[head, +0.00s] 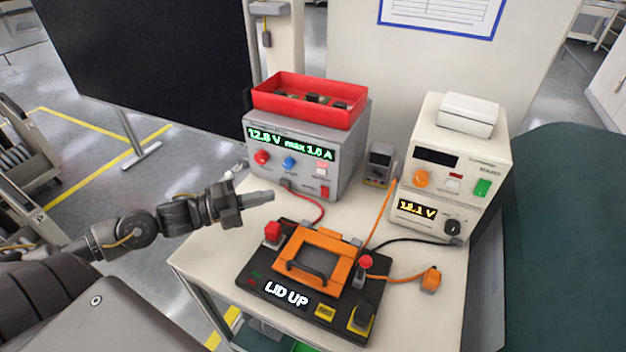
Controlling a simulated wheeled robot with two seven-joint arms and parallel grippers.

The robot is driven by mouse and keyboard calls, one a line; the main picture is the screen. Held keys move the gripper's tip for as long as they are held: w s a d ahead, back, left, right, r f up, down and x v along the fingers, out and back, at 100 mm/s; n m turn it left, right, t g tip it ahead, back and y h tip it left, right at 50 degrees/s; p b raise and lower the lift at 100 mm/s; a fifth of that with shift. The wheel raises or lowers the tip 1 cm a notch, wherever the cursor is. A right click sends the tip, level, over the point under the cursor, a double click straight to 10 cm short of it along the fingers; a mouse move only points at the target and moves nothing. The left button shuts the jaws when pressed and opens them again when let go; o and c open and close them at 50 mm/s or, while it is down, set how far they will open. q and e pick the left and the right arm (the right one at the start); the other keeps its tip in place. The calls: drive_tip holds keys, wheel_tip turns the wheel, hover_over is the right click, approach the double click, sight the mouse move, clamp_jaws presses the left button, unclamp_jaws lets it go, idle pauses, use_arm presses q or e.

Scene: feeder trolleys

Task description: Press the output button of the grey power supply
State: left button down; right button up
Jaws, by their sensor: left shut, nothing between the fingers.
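The grey power supply (352,160) stands at the back left of the trolley top, with a lit green display (290,143) that seems to read 12.8 V max 1.0 A. Its front has a red knob (262,157), a blue knob (289,162), a pale square button (321,169) and a red switch (325,191). The labels are too small to tell which is the output button. My left gripper (272,197) is shut and empty, in front of the supply's lower left, pointing right, apart from the buttons. My right gripper is out of view.
A red tray (300,108) with dark parts sits on the grey supply. A black fixture with an orange lid (345,263) and a LID UP display fills the front. A cream instrument (464,150) stands right, and a small meter (379,163) between. Red, orange and black cables cross the top.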

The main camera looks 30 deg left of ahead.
use_arm(q)
drive_tip(key=p, duration=0.4)
approach(325, 174)
drive_tip(key=s+d+x, duration=0.1)
drive_tip(key=x, duration=0.4)
drive_tip(key=shift+w+a, duration=0.2)
drive_tip(key=shift+w, duration=0.6)
